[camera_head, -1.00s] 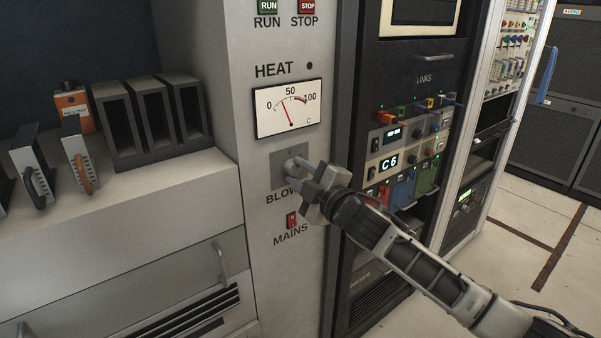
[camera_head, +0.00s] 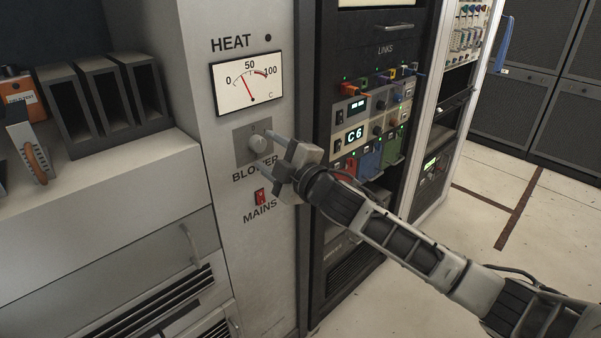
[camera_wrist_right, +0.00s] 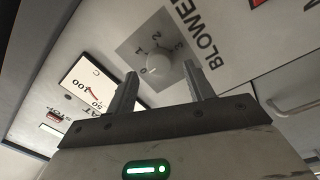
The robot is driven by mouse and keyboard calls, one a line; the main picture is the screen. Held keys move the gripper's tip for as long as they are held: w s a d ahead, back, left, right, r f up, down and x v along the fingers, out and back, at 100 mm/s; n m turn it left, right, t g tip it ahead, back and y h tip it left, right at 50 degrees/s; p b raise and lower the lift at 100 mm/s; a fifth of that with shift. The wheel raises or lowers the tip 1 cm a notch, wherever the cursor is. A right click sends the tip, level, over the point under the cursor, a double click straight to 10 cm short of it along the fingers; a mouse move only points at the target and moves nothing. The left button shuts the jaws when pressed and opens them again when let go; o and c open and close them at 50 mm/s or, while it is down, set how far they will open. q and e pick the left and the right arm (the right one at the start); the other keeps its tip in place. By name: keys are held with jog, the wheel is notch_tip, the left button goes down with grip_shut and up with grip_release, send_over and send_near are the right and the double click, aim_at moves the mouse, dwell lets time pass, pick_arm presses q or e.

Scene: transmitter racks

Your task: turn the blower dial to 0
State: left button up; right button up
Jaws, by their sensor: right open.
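The blower dial (camera_head: 260,143) is a round light-grey knob on a grey square plate above the word BLOWER. It also shows in the right wrist view (camera_wrist_right: 159,68), with digits 0 to 3 around it; I cannot tell where its pointer stands. My right gripper (camera_head: 266,153) is open just in front of the dial, its fingers pointing at the panel. In the right wrist view, the dial shows between the two fingers, and they look clear of it. My left gripper is not in view.
The HEAT meter (camera_head: 247,84) is above the dial and the red MAINS switch (camera_head: 260,197) below. To the right stands a dark rack with a LINKS panel (camera_head: 386,50) and coloured modules. A grey bench with a drawer handle (camera_head: 190,243) is at left. Open floor lies at right.

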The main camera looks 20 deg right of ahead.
jog(key=b+v, duration=0.1)
jog(key=v, duration=1.3)
jog(key=shift+b, duration=0.4)
jog(key=shift+f, duration=0.1)
jog(key=s+a+f+m+g+h, duration=0.1)
jog(key=s+a+f+m+g, duration=0.2)
jog(key=s+f+m, duration=0.4)
jog(key=s+a+f+m+g+h, duration=0.1)
jog(key=s+a+f+m+g, duration=0.2)
jog(key=f, duration=1.6)
jog(key=s+a+m, duration=0.3)
jog(key=s+m, duration=0.1)
jog(key=s, duration=0.3)
jog(key=shift+s+g, duration=0.25)
jog(key=shift+g, duration=0.15)
jog(key=shift+a, duration=0.1)
